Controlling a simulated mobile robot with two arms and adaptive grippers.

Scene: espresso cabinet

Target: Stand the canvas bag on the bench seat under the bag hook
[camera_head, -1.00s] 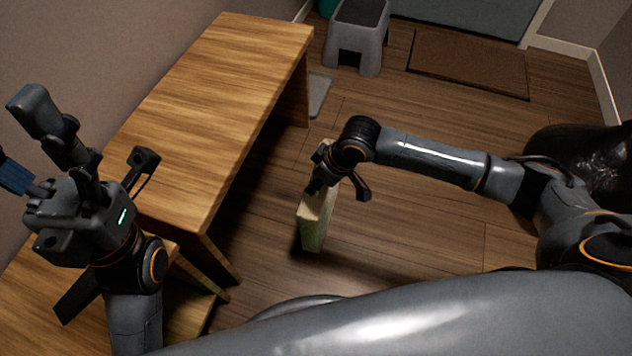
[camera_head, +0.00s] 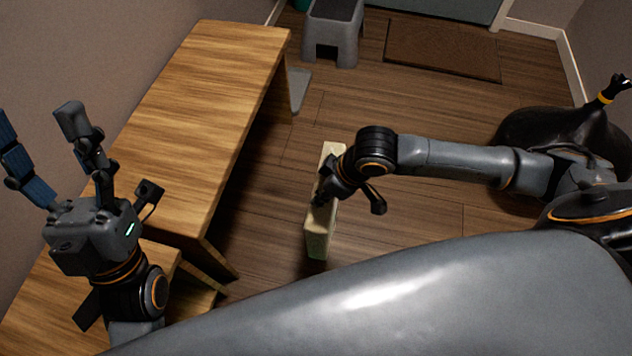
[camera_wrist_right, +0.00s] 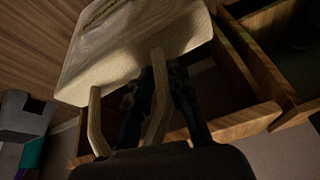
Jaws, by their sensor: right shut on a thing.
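A pale cream canvas bag (camera_head: 318,232) hangs upright from my right gripper (camera_head: 324,190), over the floor to the right of the wooden furniture. My right gripper is shut on its handles; in the right wrist view the bag's pale face (camera_wrist_right: 135,50) and straps (camera_wrist_right: 158,95) show beside the dark fingers (camera_wrist_right: 162,100). A long wooden top (camera_head: 190,110) and a lower wooden surface (camera_head: 45,300) stand at the left. I cannot tell which is the bench seat. My left gripper (camera_head: 60,160) is raised above the lower surface, fingers spread and empty. No bag hook is visible.
A grey step stool (camera_head: 333,30) and a brown doormat (camera_head: 442,50) are at the back. A black sack-like thing (camera_head: 545,130) is on the right. Open wooden compartments (camera_wrist_right: 250,75) show in the right wrist view.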

